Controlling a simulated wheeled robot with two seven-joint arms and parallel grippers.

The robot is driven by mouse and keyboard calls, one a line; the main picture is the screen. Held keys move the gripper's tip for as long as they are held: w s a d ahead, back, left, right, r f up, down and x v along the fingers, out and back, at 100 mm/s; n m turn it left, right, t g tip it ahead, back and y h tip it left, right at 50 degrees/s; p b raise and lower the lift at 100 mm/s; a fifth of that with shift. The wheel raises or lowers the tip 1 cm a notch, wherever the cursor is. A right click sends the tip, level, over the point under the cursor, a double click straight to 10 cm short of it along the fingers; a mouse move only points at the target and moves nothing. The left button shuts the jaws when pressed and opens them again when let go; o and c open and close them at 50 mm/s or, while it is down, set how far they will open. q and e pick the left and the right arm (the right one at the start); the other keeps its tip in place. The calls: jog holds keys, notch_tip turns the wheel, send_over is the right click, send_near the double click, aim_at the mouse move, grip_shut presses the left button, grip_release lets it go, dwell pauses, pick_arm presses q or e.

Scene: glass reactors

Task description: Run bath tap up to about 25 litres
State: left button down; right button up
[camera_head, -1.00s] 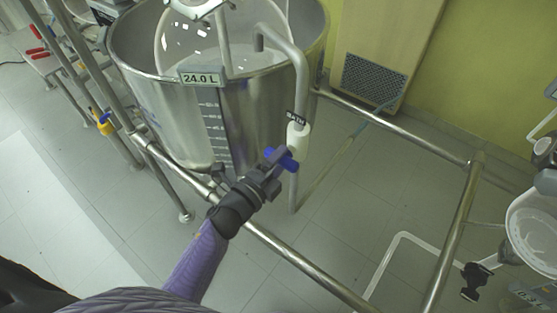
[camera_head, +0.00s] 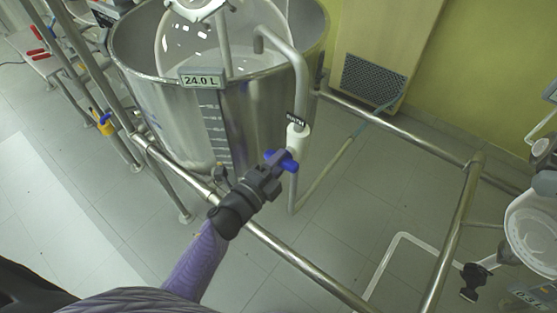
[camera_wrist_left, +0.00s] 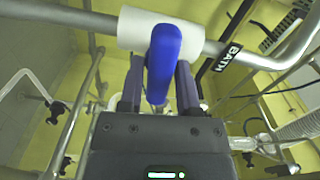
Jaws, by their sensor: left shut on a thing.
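The bath tap is a white valve body (camera_head: 298,137) on a bent metal pipe (camera_head: 301,75) with a BATH label; its blue handle (camera_head: 287,161) faces my left gripper (camera_head: 274,168). The gripper is shut on the blue handle. In the left wrist view the handle (camera_wrist_left: 163,58) stands between the two fingers, below the white valve body (camera_wrist_left: 140,30). The pipe's upper end bends over the rim of the large metal bath (camera_head: 262,110). The bath's display (camera_head: 202,80) reads 24.0 L. A clear round glass vessel (camera_head: 185,45) sits inside the bath. My right gripper is not in view.
A metal rail frame (camera_head: 290,262) runs in front of the bath and beneath my left forearm, and continues to the right (camera_head: 410,136). A yellow-handled valve (camera_head: 104,124) is at the left. Another vessel (camera_head: 535,225) stands at the right edge.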

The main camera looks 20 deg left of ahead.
pick_arm(q)
jog(key=n+p, duration=0.1)
jog(key=n, duration=0.2)
jog(key=shift+n, duration=0.4)
jog(key=shift+n+p, duration=0.4)
jog(key=shift+n, duration=0.9)
jog(key=shift+c, duration=2.2)
grip_release()
jog(key=p+v, duration=0.1)
jog(key=v, duration=0.9)
